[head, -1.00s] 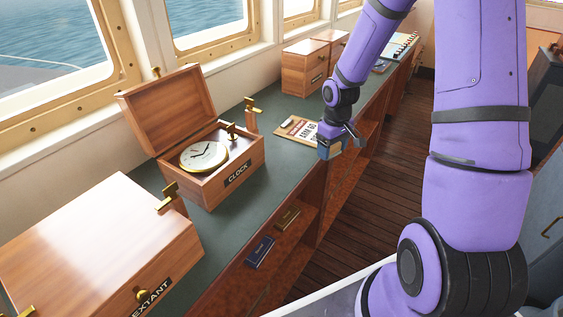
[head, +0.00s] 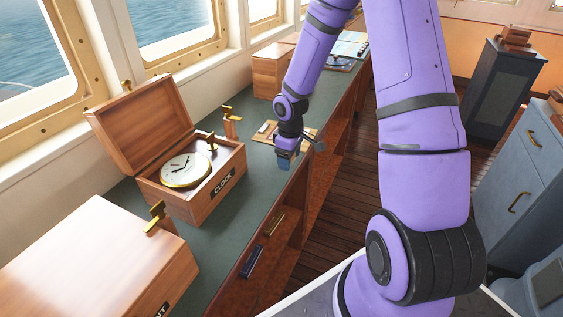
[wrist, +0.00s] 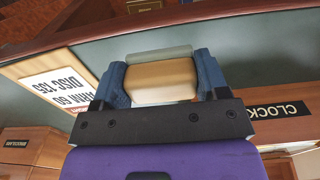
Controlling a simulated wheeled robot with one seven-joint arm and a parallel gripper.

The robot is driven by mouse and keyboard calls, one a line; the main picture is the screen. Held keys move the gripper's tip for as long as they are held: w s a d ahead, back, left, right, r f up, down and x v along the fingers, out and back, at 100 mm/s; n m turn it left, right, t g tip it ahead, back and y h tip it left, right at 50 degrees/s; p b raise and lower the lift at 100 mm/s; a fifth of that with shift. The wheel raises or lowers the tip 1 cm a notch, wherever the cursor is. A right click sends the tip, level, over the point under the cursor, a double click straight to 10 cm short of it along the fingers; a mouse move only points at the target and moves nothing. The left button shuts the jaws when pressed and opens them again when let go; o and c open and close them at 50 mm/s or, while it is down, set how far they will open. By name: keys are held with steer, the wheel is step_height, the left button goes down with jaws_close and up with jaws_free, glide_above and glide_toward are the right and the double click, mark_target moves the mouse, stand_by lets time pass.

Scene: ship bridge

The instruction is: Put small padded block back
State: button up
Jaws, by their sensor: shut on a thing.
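My gripper (head: 285,162) is over the bench's near edge, right of the clock box. In the wrist view its blue fingers (wrist: 162,70) are shut on a small tan padded block (wrist: 162,80), with a pale translucent strip beyond it. The block is hard to make out in the head view. The open clock box (head: 208,200) holds a round white-faced clock (head: 185,170) with a brass rim, and a brass catch (head: 211,143) stands inside. Its label shows upside down in the wrist view (wrist: 278,110). Whether the box has a place for the block cannot be seen.
The closed sextant box (head: 95,260) fills the left front of the bench. Brass clamps (head: 231,120) stand beside the boxes. A printed card (wrist: 55,85) lies behind my gripper. Green bench top (head: 225,240) is clear between the clock box and the front edge.

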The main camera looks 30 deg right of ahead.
steer(key=shift+w+a+f, duration=0.1)
steer(key=shift+w+a, duration=0.05)
steer(key=shift+w, duration=0.6)
steer(key=shift+w+a+f, duration=0.1)
steer(key=shift+w+a, duration=0.05)
steer(key=shift+w, duration=0.55)
steer(key=shift+w+f, duration=0.15)
steer(key=shift+f, duration=1.55)
steer(key=shift+f, duration=0.15)
steer(key=o, duration=1)
steer(key=shift+c, duration=0.2)
